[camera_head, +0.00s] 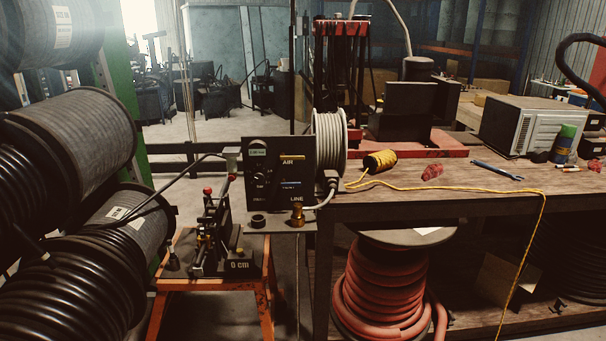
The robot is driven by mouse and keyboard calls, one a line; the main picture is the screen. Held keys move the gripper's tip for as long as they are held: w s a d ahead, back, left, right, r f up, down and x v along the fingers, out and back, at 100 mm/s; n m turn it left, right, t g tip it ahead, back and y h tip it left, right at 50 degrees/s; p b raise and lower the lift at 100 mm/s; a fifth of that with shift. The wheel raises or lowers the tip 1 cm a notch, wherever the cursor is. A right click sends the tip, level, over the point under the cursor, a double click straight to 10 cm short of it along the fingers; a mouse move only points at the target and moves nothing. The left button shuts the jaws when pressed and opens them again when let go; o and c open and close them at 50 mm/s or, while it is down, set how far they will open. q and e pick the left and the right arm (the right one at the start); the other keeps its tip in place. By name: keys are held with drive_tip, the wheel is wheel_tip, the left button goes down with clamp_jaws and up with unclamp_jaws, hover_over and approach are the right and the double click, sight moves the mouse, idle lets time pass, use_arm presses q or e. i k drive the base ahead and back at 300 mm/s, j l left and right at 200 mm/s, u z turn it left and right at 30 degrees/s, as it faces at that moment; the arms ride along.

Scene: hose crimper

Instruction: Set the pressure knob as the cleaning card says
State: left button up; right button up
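A black control panel (279,172) stands upright in the middle of the view, at the left end of the workbench. Its face carries the words AIR and LINE and small light markings. Round dial or knob shapes (258,163) show on its left half, too small to tell which one sets pressure or where it points. A brass fitting (297,214) and a dark ring (258,220) sit at its foot. No cleaning card can be made out for certain. Neither of my grippers is in view.
An orange stand (205,284) holds a crimping device marked "0 cm" below the panel. Large hose reels (62,137) crowd the left. The wooden workbench (440,205) holds yellow cord, a wrench and a microwave-like box (527,126). A red hose reel (385,285) stands beneath.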

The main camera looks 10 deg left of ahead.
sight(259, 177)
drive_tip(key=i+l+z, duration=0.1)
drive_tip(key=i+l, duration=0.6)
drive_tip(key=i, duration=0.1)
